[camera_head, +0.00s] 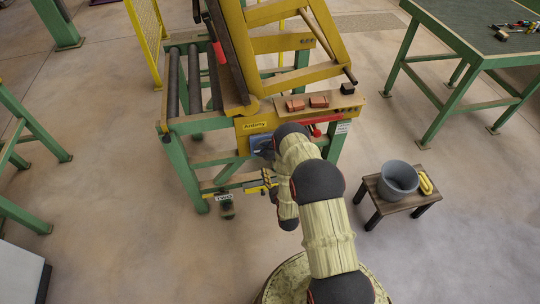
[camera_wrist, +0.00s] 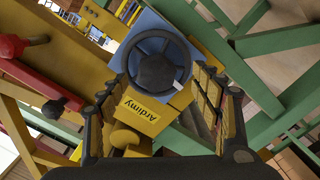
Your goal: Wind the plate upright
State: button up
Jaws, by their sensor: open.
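A yellow-framed plate (camera_head: 283,43) stands steeply tilted on the green machine, its upper end out of the head view; I cannot tell its exact angle. A black handwheel (camera_wrist: 158,70) sits in front of a blue panel (camera_wrist: 180,22) in the wrist view. In the head view the blue panel (camera_head: 260,142) shows on the machine's front, and my arm hides most of the wheel. My gripper (camera_wrist: 163,88) is open, its padded fingers to the left and right of the wheel. I cannot tell whether they touch it. My gripper (camera_head: 268,182) is low at the machine's front in the head view.
Reddish blocks (camera_head: 307,102) lie on the machine's ledge. A low stool (camera_head: 410,203) with a grey bucket (camera_head: 398,178) stands at right.

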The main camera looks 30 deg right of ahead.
aim_at(271, 158)
jog(key=shift+r, duration=0.2)
jog(key=shift+w+d+r, duration=0.1)
jog(key=shift+w, duration=0.1)
jog(key=shift+b+x, duration=0.9)
jog(key=shift+x, duration=2.6)
jog(key=shift+r, duration=0.1)
jog(key=shift+c, duration=1.1)
jog(key=c, duration=1)
